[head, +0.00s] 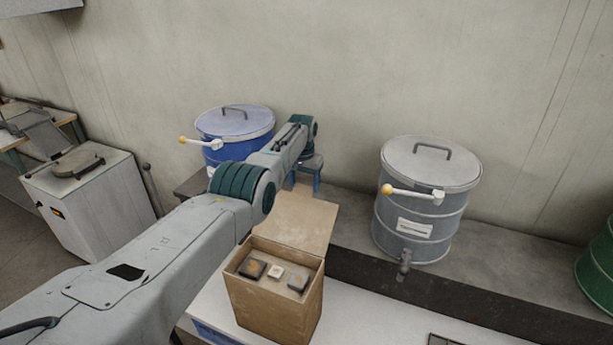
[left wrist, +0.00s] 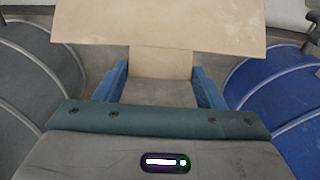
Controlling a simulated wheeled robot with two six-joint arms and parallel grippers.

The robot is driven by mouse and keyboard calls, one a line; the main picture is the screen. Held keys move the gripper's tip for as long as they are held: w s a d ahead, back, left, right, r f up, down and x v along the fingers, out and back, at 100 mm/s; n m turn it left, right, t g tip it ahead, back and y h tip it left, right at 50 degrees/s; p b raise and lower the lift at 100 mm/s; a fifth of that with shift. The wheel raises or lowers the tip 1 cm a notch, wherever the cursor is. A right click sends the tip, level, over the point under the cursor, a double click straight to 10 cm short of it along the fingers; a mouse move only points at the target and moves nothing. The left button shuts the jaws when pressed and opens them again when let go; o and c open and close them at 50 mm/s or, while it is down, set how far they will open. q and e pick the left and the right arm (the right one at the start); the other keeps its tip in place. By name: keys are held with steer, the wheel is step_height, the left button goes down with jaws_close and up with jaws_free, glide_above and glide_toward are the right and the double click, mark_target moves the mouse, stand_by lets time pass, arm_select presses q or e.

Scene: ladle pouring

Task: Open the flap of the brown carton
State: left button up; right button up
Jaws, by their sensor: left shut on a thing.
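The brown carton (head: 268,312) stands on the white surface at the bottom centre of the head view. Its flap (head: 292,222) is raised at the back, tilted away from the opening, so the inside shows. The flap also shows in the left wrist view (left wrist: 160,25), with a narrower part between the blue fingers. My left gripper (head: 306,181) is at the far edge of the flap, partly hidden by my arm. In the left wrist view my left gripper (left wrist: 160,85) is shut on the flap. My right gripper is in neither view.
Several small blocks (head: 275,271) lie inside the carton. A blue drum (head: 213,155) stands behind my left arm and a grey drum (head: 418,225) with a tap stands to the right on a dark ledge (head: 345,235). A green drum (head: 598,265) is at the right edge.

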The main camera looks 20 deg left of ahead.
arm_select(q)
steer(key=shift+s+f, duration=0.1)
steer(key=shift+s, duration=0.1)
steer(key=o, duration=1.4)
steer(key=shift+w, duration=0.1)
steer(key=shift+r+p, duration=0.4)
steer(key=shift+r, duration=0.35)
step_height(320, 180, up, 2)
steer(key=shift+r+p, duration=0.1)
steer(key=shift+p, duration=0.25)
step_height(320, 180, up, 7)
steer(key=b, duration=0.2)
steer(key=shift+s+r, duration=0.15)
steer(key=shift+s, duration=0.15)
